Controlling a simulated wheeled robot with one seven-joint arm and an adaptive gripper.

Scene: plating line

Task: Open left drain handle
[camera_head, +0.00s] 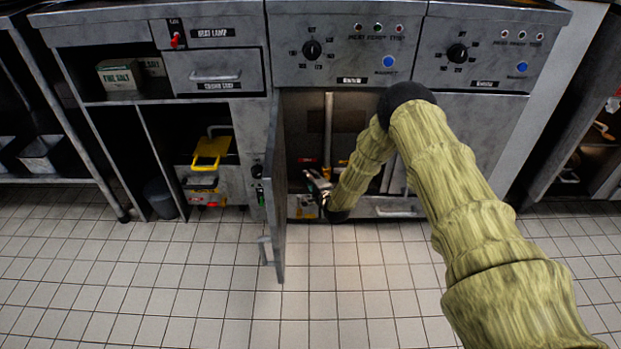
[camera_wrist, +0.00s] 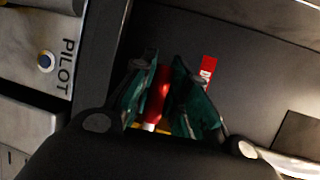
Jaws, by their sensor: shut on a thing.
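The left fryer cabinet stands open, and its door (camera_head: 275,190) is swung out toward me, seen nearly edge-on. My gripper (camera_head: 313,182) reaches into the lower part of this cabinet, just right of the door. In the wrist view, the two dark green fingers of my gripper (camera_wrist: 169,100) are closed around a red drain handle (camera_wrist: 157,97). The handle's lower end shows white and yellow parts between the fingers. The rest of the handle and its valve are hidden by the fingers and palm. In the head view the held part is too small to make out clearly.
A red label (camera_wrist: 208,67) is on the dark panel behind the fingers. A PILOT knob (camera_wrist: 46,62) is at the left of the wrist view. A drawer handle (camera_head: 397,211) lies low at right. The tiled floor (camera_head: 180,290) in front is clear.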

